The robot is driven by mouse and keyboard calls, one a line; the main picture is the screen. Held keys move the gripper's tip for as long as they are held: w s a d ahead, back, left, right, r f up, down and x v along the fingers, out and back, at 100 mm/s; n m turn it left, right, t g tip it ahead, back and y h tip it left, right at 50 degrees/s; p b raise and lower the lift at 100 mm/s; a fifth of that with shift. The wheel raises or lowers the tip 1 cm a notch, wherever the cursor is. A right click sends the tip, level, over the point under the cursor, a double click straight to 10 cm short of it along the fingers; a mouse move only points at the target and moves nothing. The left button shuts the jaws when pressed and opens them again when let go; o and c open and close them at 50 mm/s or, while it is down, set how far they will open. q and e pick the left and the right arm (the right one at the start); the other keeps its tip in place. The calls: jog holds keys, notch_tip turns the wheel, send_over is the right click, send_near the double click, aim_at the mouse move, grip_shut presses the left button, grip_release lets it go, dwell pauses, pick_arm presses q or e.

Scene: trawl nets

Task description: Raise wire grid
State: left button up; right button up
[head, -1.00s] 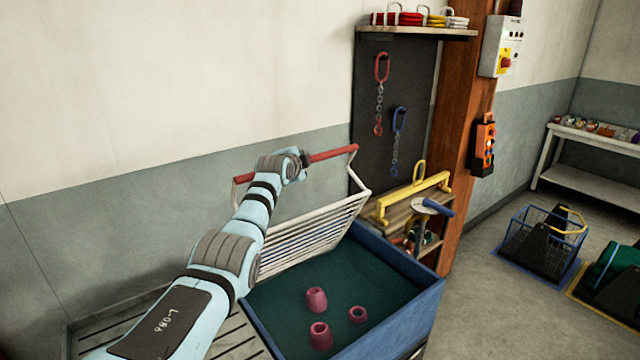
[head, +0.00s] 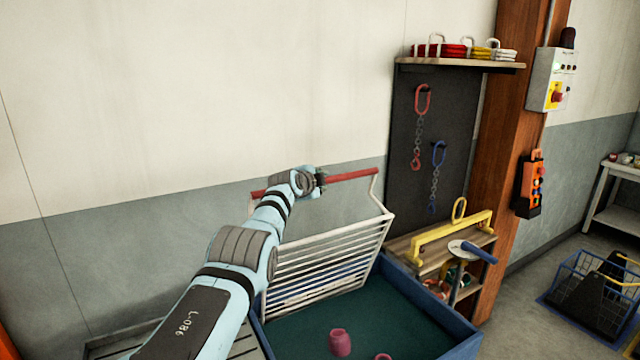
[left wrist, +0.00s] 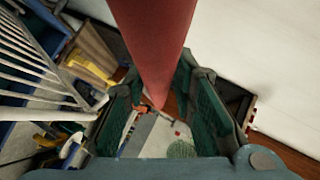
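The wire grid (head: 330,262) is a white rack with a red handle bar (head: 350,174) along its top. It stands tilted up at the back of the blue bin (head: 460,348). My left gripper (head: 319,181) is at the red bar. In the left wrist view, the red bar (left wrist: 155,45) runs between the two fingers of the gripper (left wrist: 160,92), which appear closed against its sides; the white grid wires (left wrist: 40,65) show at the left. My right gripper is in neither view.
Pink ring-shaped pieces (head: 341,342) lie in the bin. A bench with a yellow lifting bar (head: 440,233) stands right of the grid, before a dark panel with hanging chains (head: 417,130). The wall above the grid is clear.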

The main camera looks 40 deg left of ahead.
pick_arm(q)
jog(key=shift+o, duration=0.9)
jog(key=shift+d+f, duration=0.1)
jog(key=shift+s, duration=0.2)
jog(key=shift+s, duration=0.15)
jog(key=s+d, duration=0.4)
jog(key=s, duration=0.7)
jog(key=shift+s+d, duration=0.3)
